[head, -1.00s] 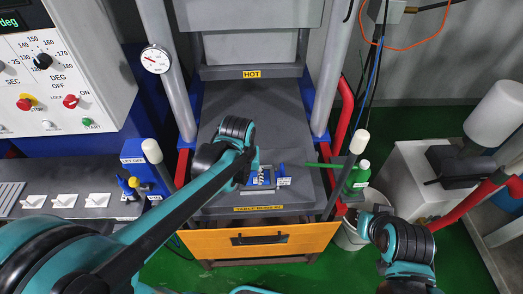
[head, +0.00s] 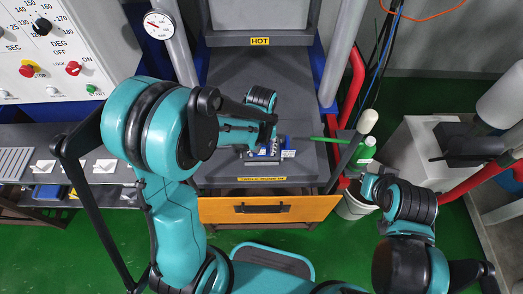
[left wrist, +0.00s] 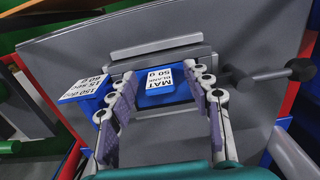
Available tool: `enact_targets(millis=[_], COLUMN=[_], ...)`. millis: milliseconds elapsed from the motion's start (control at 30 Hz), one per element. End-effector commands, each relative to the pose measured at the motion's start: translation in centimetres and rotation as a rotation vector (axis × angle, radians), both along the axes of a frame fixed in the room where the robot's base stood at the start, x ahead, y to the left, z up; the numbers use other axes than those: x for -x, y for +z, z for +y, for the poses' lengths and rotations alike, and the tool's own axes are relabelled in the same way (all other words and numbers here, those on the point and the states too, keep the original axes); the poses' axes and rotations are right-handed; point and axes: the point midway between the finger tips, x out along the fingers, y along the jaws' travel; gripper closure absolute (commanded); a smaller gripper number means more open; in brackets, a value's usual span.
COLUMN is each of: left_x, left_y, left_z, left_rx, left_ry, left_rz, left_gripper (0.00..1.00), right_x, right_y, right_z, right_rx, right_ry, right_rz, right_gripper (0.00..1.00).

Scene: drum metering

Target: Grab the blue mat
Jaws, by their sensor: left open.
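The blue mat (left wrist: 158,82) carries a white label reading "MAT BLANK 50 g" in the left wrist view. It lies on a grey metal holder, between the open fingers of my left gripper (left wrist: 166,80), with gaps on both sides. In the head view my left gripper (head: 268,128) is above the press table, and the mat there is mostly hidden behind it. A second blue block (left wrist: 86,86), labelled "150 deg 15 sec 60 g", sits left of the fingers in the wrist view. My right gripper (head: 370,186) is by the green bottle; its opening is unclear.
The grey press table (head: 225,95) has free room behind the holder. An orange drawer front (head: 215,211) is below it. A green bottle (head: 364,150) and a white bucket (head: 352,208) stand at the right. A control panel (head: 60,60) is at the left.

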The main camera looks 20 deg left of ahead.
Motion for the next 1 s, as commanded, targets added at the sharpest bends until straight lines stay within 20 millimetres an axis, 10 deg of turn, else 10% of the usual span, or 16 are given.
enact_targets(millis=[200,400,1000], left_x=[0.0,0.0,0.0], left_y=[0.0,0.0,2.9], left_z=[0.0,0.0,0.0], left_rx=[0.0,0.0,0.0], left_ry=[0.0,0.0,0.0], left_rz=[0.0,0.0,0.0], left_gripper=[0.53,1.0,1.0], right_x=[0.0,0.0,0.0], right_y=[0.1,0.1,1.2], right_z=[0.0,0.0,0.0], right_rx=[0.0,0.0,0.0], right_ry=[0.0,0.0,0.0], right_rz=[0.0,0.0,0.0], right_gripper=[1.0,1.0,1.0])
